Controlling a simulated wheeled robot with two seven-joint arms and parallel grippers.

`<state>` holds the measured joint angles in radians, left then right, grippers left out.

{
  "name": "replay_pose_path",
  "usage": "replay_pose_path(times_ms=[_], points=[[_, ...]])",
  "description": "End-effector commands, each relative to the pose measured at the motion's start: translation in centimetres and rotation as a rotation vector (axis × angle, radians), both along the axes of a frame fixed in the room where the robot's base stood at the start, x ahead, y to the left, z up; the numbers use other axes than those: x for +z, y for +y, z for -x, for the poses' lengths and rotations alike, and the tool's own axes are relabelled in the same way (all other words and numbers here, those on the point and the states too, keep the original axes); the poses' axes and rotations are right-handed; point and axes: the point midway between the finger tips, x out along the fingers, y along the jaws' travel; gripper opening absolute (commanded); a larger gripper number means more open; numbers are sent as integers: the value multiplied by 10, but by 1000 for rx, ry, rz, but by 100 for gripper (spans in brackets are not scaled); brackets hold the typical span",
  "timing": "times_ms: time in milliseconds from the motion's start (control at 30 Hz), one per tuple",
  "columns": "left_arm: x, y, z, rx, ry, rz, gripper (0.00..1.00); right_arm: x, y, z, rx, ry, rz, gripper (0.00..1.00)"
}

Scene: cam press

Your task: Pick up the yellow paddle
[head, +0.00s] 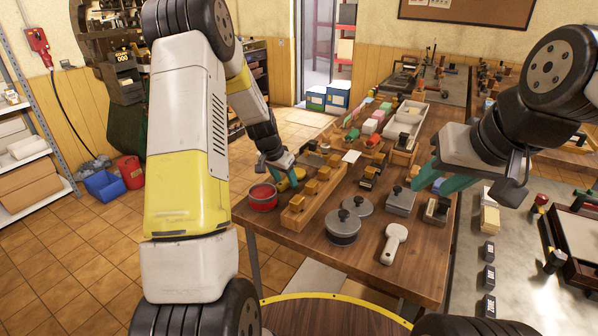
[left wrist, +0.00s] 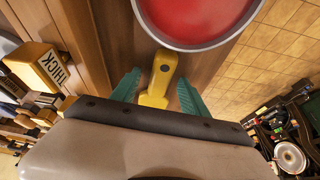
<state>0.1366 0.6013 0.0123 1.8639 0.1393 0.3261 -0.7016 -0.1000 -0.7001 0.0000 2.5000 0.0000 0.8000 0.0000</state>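The yellow paddle (left wrist: 160,76) shows in the left wrist view, pointing up the picture with its upper end beside the red pan. In the head view a bit of yellow (head: 298,174) shows by my left gripper (head: 284,165), which partly hides it. In the left wrist view the teal fingers of my left gripper (left wrist: 158,92) stand apart on either side of the paddle, with gaps between. The paddle's near end is hidden by the gripper body. My right gripper (head: 440,180) hangs over the right side of the table, its fingers apart and nothing seen between them.
A red pan (head: 263,198) sits at the table's left edge, close to my left gripper. A wooden block rack (head: 315,198) stands to the right. Grey lidded pots (head: 343,228) and a white paddle-shaped tool (head: 393,243) lie nearer. The table (head: 375,275) is bare at front.

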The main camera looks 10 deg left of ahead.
Motion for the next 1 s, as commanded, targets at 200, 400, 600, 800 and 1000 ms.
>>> replay_pose_path(times_ms=[200,400,600,800,1000], points=[[0,0,0,0,0,0,17,0,0,0,0,0,0,36],[0,0,0,0,-1,0,0,0,0,0,0,0,0,36],[2,0,0,0,-1,0,0,0,0,0,0,0,0,36],[30,-1,-1,-1,-7,-1,0,0,0,0,0,0,0,36],[73,0,-1,0,-7,0,0,0,0,0,0,0,0,36]])
